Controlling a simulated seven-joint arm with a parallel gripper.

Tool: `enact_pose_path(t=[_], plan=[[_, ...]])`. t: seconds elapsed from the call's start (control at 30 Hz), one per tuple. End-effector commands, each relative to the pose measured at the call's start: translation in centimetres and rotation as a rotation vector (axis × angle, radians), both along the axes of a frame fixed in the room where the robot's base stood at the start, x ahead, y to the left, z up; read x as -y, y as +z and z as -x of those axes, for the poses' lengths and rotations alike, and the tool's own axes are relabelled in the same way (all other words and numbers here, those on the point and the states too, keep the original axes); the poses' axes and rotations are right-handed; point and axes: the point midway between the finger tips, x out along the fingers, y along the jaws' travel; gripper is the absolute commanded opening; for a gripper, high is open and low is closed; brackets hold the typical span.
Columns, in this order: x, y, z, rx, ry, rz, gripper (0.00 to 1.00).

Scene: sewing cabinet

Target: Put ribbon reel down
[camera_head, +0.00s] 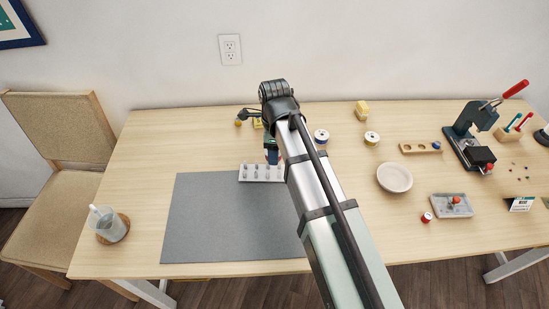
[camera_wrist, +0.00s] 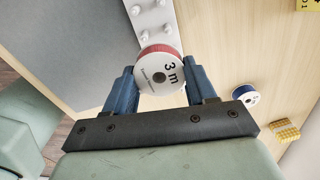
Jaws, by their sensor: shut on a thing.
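The ribbon reel (camera_wrist: 158,72) is a round reel with a white face marked "3 m" and red ribbon around its rim. My gripper (camera_wrist: 160,76) is shut on it, with one blue finger on each side. In the head view my gripper (camera_head: 272,154) is behind the white pegged rack, largely hidden by my arm. The white rack (camera_head: 262,173) lies at the back edge of the grey mat. It also shows in the wrist view (camera_wrist: 147,18), just beyond the reel. I cannot tell whether the reel touches the rack or table.
A blue reel (camera_head: 321,137) and a yellow reel (camera_head: 371,139) stand right of my arm. A yellow block (camera_head: 361,108) is behind them. A white dish (camera_head: 394,178) and grey tray (camera_head: 453,206) lie farther right. The grey mat (camera_head: 215,220) is bare; a glass (camera_head: 110,226) stands left.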

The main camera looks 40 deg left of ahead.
Motion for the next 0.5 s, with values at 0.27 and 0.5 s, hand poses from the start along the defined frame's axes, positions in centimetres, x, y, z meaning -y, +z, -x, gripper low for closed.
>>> enact_pose_path(t=[0.27,0.5], plan=[[0.0,-2.2,0.0,0.0,-0.001,0.001,0.27],[0.0,-4.0,0.0,0.0,-0.001,0.0,0.27]])
